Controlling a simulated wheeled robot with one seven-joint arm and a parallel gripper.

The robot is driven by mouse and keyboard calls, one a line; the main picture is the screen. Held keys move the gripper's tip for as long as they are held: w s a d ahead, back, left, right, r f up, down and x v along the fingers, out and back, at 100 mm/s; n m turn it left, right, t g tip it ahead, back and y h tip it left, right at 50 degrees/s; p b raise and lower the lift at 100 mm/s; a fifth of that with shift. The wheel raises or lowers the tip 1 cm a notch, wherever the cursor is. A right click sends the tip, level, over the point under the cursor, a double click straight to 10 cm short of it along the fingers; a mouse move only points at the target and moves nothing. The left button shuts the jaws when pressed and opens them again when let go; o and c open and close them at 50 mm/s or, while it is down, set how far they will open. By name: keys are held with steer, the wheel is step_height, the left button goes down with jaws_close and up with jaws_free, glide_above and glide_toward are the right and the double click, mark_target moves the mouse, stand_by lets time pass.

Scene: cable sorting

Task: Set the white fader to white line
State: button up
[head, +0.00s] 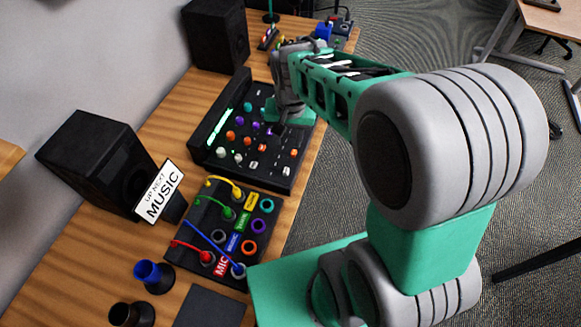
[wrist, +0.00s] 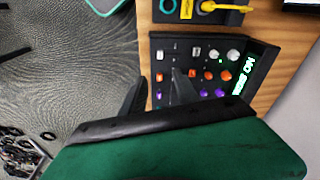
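The black mixer panel (head: 270,182) lies on the wooden desk. A small white control near its front right edge (head: 287,171) looks like the white fader; in the wrist view the white fader (wrist: 159,55) shows at the panel's upper left. The white line is too small to tell. My gripper (head: 278,127) is over the mixer's right side, beyond the white fader. In the wrist view my gripper (wrist: 157,92) has its two dark fingers apart, one beyond the panel edge and one over the panel. No object shows between them, though the purple and orange controls lie below.
White, orange and purple knobs (head: 231,135) stand left of the faders. A patch box (head: 222,215) with coloured cables lies nearer, beside a speaker (head: 95,165) and a music sign (head: 160,190). Another speaker (head: 216,35) stands behind.

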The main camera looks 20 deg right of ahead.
mark_target(286, 170)
steer(key=w+f+m, duration=0.1)
steer(key=f, duration=0.2)
steer(key=w+f+m+g, duration=0.1)
steer(key=f, duration=0.3)
steer(key=w+f, duration=0.1)
steer(key=f, duration=0.3)
steer(key=shift+w+m+g, duration=0.1)
steer(key=shift+m+g, duration=0.2)
steer(key=shift+m, duration=0.1)
step_height(286, 170, down, 8)
steer(key=shift+r+p, duration=0.1)
steer(key=shift+p, duration=0.35)
steer(key=shift+c, duration=0.6)
jaws_close()
